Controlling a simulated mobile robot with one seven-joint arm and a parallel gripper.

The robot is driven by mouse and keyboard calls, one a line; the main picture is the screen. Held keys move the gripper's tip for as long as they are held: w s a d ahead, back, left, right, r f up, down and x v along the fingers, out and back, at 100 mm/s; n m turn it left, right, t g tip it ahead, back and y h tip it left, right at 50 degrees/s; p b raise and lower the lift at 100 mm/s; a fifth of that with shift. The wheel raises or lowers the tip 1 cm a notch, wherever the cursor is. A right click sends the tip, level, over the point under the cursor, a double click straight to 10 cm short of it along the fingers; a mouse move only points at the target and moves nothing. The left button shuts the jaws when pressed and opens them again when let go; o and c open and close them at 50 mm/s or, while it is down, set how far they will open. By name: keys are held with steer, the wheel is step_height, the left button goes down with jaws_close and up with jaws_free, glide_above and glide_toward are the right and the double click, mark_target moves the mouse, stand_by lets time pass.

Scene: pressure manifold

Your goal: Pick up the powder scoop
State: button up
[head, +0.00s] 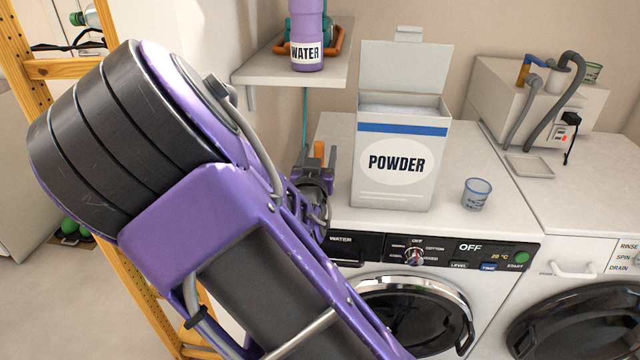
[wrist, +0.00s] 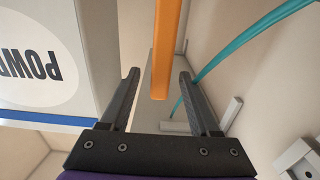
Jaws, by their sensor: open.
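A narrow orange bar, which looks like the upright handle of the powder scoop (wrist: 167,45), shows between the fingers of my gripper (wrist: 158,75) in the wrist view. My gripper is open, with a gap between the bar and each finger. In the head view the orange bar (head: 319,149) rises at my gripper (head: 317,160), left of the white powder box (head: 403,190). The scoop's bowl is hidden in both views. The powder box stands with its lid up and pale powder inside; its side also shows at the left of the wrist view (wrist: 45,70).
The box and a small blue-rimmed cup (head: 477,194) stand on the washing machine top (head: 500,215). A shelf (head: 290,75) with a purple water bottle (head: 307,40) is above left. A teal hose (wrist: 235,50) runs near my gripper. A yellow ladder (head: 62,68) stands left.

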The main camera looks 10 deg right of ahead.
steer(key=x, duration=0.5)
steer(key=shift+f, duration=0.2)
jaws_close()
